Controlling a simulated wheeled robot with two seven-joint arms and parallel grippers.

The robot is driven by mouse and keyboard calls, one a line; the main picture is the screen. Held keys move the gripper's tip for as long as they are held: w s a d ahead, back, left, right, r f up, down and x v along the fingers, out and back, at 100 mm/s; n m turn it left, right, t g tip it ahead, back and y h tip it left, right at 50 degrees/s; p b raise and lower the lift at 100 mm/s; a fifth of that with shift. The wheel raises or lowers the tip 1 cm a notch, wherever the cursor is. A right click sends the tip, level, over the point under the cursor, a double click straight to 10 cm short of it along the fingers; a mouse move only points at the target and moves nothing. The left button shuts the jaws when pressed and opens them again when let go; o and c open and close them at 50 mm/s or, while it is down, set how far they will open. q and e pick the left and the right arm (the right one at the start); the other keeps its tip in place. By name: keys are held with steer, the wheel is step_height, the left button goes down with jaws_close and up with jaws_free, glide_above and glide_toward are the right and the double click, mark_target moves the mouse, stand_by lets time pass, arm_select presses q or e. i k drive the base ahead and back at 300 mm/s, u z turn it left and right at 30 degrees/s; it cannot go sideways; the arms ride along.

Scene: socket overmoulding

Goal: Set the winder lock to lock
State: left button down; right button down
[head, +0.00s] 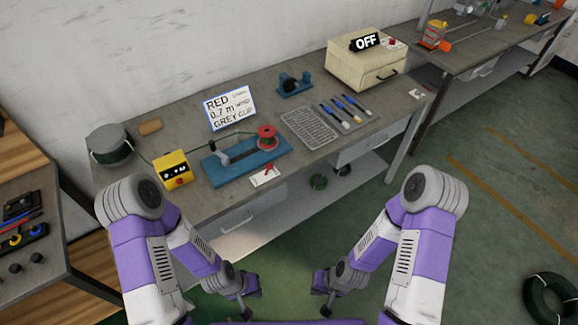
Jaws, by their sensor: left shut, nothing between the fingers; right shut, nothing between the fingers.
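The winder (215,172) is a blue base on the grey workbench, with a grey arm and a red spool (267,135) at its right end. A small white plate with a red piece (265,175) lies at the bench's front edge, just in front of the winder. It may be the winder lock, but its marking and setting are too small to read. My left gripper (246,308) and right gripper (327,307) are shut and empty. Both are low in front of the bench, well apart from the winder.
A yellow box (173,170) and a dark wire drum (110,146) stand left of the winder. A sign (229,107), a grey grid tray (310,127), several tools and a cream box (362,66) marked OFF are on the bench. The floor between my arms is clear.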

mark_target(269, 166)
steer(key=z, duration=0.75)
steer(key=i, duration=0.6)
steer(key=u, duration=0.7)
